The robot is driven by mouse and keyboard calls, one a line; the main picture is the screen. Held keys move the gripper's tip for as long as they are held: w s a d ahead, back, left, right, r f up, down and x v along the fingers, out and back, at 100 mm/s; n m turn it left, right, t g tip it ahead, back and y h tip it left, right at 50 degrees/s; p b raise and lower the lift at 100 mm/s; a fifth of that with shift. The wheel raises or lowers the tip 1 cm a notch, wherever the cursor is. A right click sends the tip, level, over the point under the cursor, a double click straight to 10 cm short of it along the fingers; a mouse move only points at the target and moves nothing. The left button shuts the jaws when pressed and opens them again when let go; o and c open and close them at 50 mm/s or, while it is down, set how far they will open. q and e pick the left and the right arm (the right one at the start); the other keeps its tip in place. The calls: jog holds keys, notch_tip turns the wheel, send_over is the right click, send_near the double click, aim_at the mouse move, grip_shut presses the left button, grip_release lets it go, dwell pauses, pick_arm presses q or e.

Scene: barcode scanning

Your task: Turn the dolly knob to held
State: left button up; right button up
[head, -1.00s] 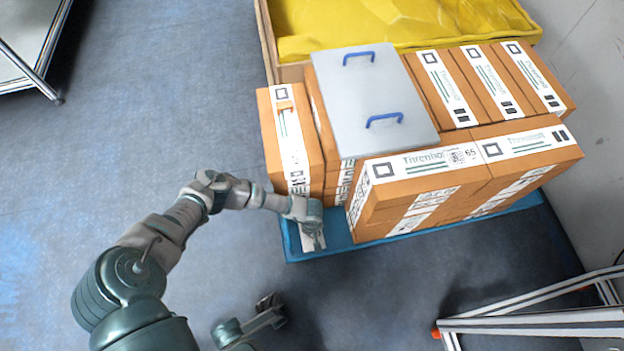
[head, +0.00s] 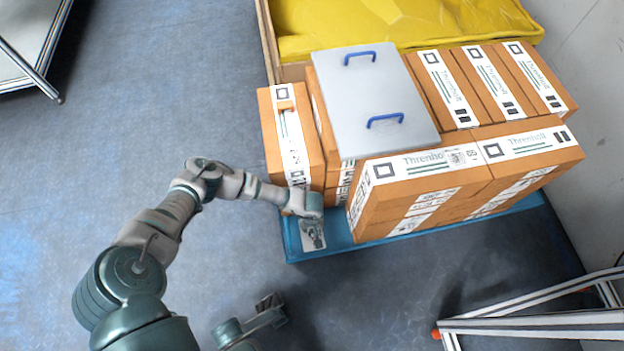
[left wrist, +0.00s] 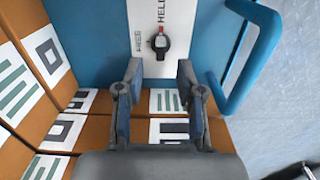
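The dolly knob (left wrist: 160,42) is a small dark knob with a red mark on its top edge, on a white plate (left wrist: 168,18). Printing stands beside it; a word like HELD is at the upper right and smaller, unclear lettering at the left. The plate also shows on the blue dolly's (head: 380,240) front left corner in the head view (head: 314,237). My left gripper (left wrist: 159,70) is open and empty, its two fingers apart just short of the knob. In the head view it hangs over the plate (head: 311,222). My right gripper (head: 268,303) seems to show low in the head view; its fingers are unclear.
Orange-brown cartons (head: 420,190) stand beside and behind the plate. A grey panel with blue handles (head: 372,105) lies on them. A blue dolly handle (left wrist: 262,45) rises right of the knob.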

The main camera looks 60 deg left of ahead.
aim_at(312, 230)
pick_arm(q)
notch_tip(312, 230, up, 7)
jog(key=shift+a, duration=0.1)
dwell(0.5)
